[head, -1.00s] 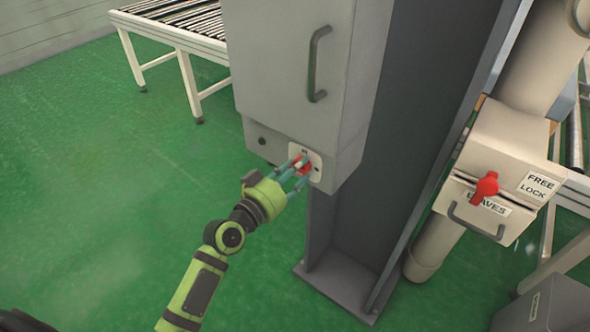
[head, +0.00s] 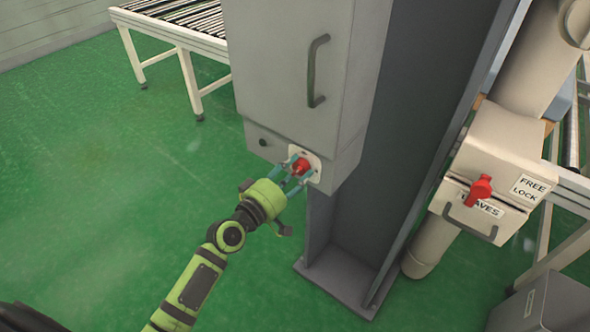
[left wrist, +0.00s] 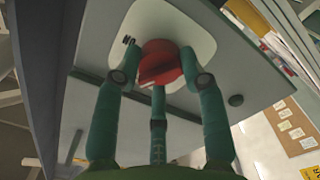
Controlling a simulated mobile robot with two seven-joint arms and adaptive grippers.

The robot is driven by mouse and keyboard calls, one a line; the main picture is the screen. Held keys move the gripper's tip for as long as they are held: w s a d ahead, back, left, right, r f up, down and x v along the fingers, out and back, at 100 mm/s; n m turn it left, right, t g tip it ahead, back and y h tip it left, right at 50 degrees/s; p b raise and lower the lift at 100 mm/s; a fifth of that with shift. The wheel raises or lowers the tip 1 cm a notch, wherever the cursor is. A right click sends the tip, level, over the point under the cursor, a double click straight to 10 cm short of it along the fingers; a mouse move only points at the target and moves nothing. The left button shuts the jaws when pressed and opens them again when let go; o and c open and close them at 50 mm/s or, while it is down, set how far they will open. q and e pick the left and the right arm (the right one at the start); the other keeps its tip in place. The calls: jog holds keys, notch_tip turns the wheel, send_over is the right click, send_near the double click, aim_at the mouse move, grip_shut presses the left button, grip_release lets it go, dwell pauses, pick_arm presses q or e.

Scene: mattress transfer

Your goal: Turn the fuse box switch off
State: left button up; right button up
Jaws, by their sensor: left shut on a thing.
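The fuse box (head: 290,75) is a tall grey cabinet with a dark bar handle. Its red rotary switch (head: 300,166) sits on a white plate (head: 316,176) at the lower front. My left gripper (head: 297,172) has its teal fingers around the red switch and is shut on it. In the left wrist view, the fingers close around the red knob (left wrist: 160,66) on the white plate (left wrist: 190,20). Lettering by the knob is partly hidden and cannot be read in full. My right gripper is not in view.
A grey steel column (head: 400,130) stands right of the fuse box. Further right is a beige box (head: 500,165) with another red knob (head: 481,188) and labels FREE, LOCK. A roller conveyor (head: 185,30) stands behind left. Green floor (head: 110,190) is clear at left.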

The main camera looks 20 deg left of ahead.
pick_arm(q)
jog(key=n, duration=0.5)
jog(key=shift+w+a+r+n+p, duration=0.15)
jog(key=shift+a+r+n+p, duration=0.15)
jog(key=shift+n+p, duration=0.1)
dwell(0.4)
jog(key=o, duration=1.1)
jog(key=shift+o, duration=0.2)
jog(key=shift+f, duration=0.25)
jog(key=v, duration=1.2)
